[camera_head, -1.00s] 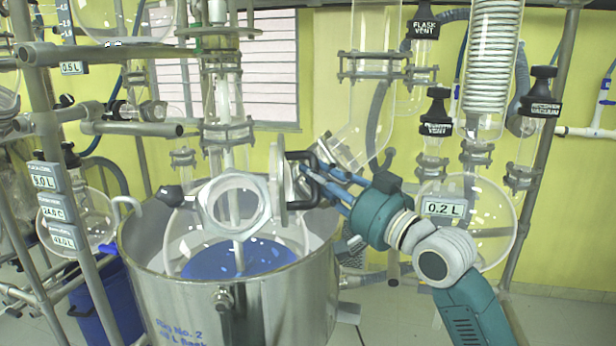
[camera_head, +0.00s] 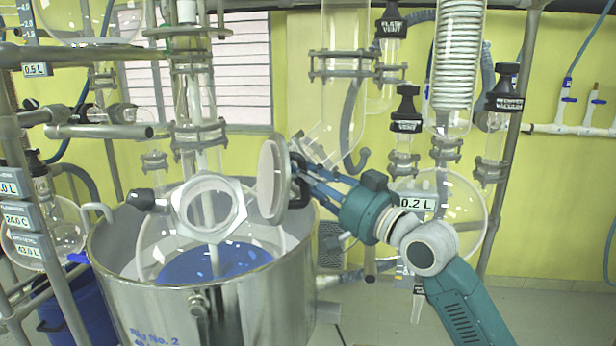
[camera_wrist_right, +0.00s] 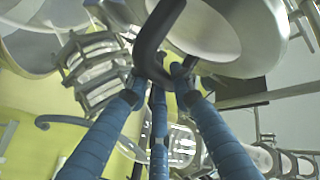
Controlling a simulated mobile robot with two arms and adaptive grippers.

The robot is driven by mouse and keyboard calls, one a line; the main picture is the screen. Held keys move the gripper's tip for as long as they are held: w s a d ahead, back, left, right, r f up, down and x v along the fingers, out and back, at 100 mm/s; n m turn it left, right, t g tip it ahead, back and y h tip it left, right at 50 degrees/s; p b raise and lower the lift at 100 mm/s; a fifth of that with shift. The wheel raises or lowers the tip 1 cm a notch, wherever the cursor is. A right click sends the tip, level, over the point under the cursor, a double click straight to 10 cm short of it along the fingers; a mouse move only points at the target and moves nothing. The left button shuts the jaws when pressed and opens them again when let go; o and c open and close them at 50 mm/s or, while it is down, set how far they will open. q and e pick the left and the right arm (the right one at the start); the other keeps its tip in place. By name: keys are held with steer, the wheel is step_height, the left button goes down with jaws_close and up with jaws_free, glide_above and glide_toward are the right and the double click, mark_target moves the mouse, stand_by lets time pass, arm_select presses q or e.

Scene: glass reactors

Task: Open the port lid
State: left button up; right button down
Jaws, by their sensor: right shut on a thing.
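The port lid (camera_head: 271,182) is a round pale disc with a metal rim. It stands swung out to the right of the port (camera_head: 208,206), whose metal ring shows an uncovered opening. The lid's inner face is turned partly towards the head camera. My right gripper (camera_head: 302,180) is shut on the lid's black handle (camera_head: 297,190), behind the lid. In the right wrist view, the blue fingers of the right gripper (camera_wrist_right: 160,85) close round the black handle (camera_wrist_right: 153,45), with the lid (camera_wrist_right: 225,28) above right. The left gripper is not in view.
The port sits above a steel vessel (camera_head: 210,310) holding a glass flask with blue liquid (camera_head: 215,262). Glass columns and clamps rise behind. A round glass flask (camera_head: 455,215) is behind my right arm. A metal frame (camera_head: 60,190) stands at left.

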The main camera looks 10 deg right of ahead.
steer(key=shift+w+f, duration=0.1)
steer(key=shift+f, duration=0.4)
steer(key=c, duration=1.6)
jaws_free()
steer(key=shift+w+a, duration=0.1)
steer(key=shift+a, duration=0.05)
steer(key=shift+o, duration=0.6)
steer(key=shift+w+a, duration=0.1)
steer(key=shift+w, duration=0.25)
steer(key=shift+s, duration=0.2)
steer(key=shift+s+d, duration=0.3)
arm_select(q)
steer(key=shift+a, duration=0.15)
arm_select(e)
steer(key=v, duration=1)
steer(key=shift+s+d, duration=0.25)
steer(key=shift+s, duration=0.05)
steer(key=shift+f, duration=0.1)
